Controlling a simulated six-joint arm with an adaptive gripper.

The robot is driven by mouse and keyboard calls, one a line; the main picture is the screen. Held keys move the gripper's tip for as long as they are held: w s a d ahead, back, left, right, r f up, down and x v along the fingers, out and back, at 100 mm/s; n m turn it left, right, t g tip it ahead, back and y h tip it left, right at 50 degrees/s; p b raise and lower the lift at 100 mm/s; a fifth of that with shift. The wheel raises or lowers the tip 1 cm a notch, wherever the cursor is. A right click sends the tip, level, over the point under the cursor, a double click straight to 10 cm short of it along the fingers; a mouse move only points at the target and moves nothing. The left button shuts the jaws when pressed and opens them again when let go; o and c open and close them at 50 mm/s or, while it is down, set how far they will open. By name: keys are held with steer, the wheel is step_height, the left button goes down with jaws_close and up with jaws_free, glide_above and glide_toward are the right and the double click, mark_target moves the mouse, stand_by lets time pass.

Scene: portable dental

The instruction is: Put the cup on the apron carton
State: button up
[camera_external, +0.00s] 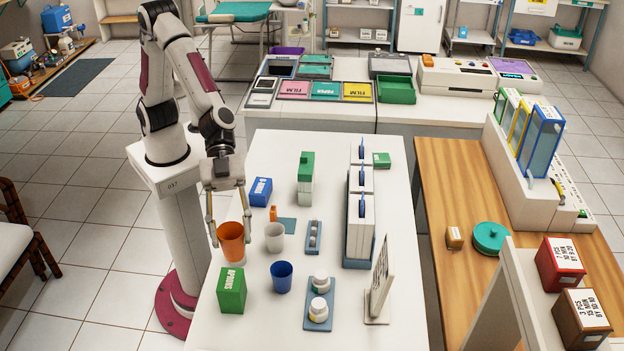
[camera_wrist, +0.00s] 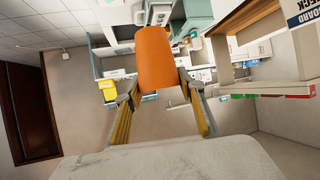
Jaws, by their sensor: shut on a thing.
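My gripper (camera_external: 229,218) is shut on an orange cup (camera_external: 232,243), with one finger on each side of it. The cup also shows in the wrist view (camera_wrist: 167,58), between the fingertips (camera_wrist: 158,88). In the external view the cup looks close to upright, near the table's left edge. The apron carton (camera_external: 231,291) is a green box marked APRONS at the table's front left corner. The cup appears just behind the carton and higher in the picture. The exact gap between them is hard to tell.
A white cup (camera_external: 274,237) and a blue cup (camera_external: 282,277) stand to the right on the white table (camera_external: 335,225). A blue box (camera_external: 260,191) and a teal pad (camera_external: 287,226) lie behind. A blue tray (camera_external: 319,310) with jars is at the front.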

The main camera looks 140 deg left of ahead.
mark_target(221, 233)
steer(key=s, duration=0.2)
steer(key=s+f, duration=0.1)
steer(key=shift+s+d, duration=0.25)
steer(key=shift+s+f, duration=0.2)
steer(key=shift+f, duration=0.1)
steer(key=shift+f, duration=0.1)
step_height(221, 233, down, 6)
stand_by(0.5)
steer(key=shift+f, duration=1.9)
steer(key=shift+f, duration=0.15)
